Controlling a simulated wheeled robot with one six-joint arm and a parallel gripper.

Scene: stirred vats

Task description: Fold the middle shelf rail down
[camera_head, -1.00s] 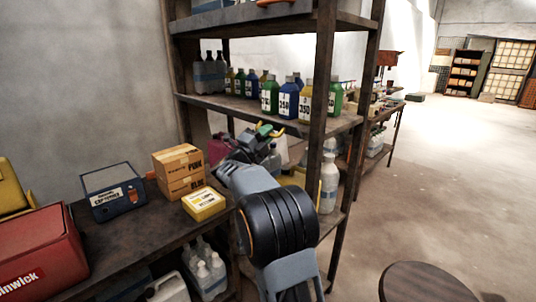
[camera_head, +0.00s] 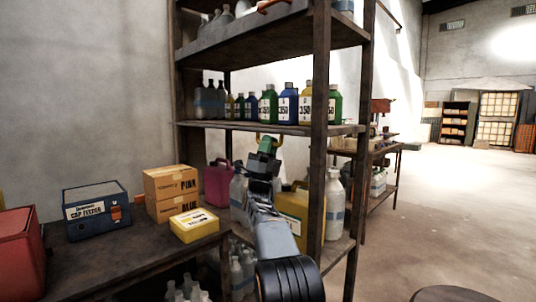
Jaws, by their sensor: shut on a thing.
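The middle shelf (camera_head: 225,126) of the dark metal rack carries a row of bottles. A small yellow handle (camera_head: 280,140) shows just below its front edge; I take it as part of the middle shelf rail. No raised bar shows in front of the bottles. My gripper (camera_head: 267,143), with a green part near its tip, is at the handle, under the shelf edge. It is shut on the handle, and its fingertips partly hide it. The rest of the rail cannot be made out.
Green, blue and yellow bottles (camera_head: 287,104) stand along the middle shelf. An orange handle (camera_head: 272,5) is at the upper shelf. A rack post (camera_head: 319,150) stands right of my gripper. Jugs stand below, including a yellow one (camera_head: 291,213). Boxes (camera_head: 171,183) sit on the bench at left.

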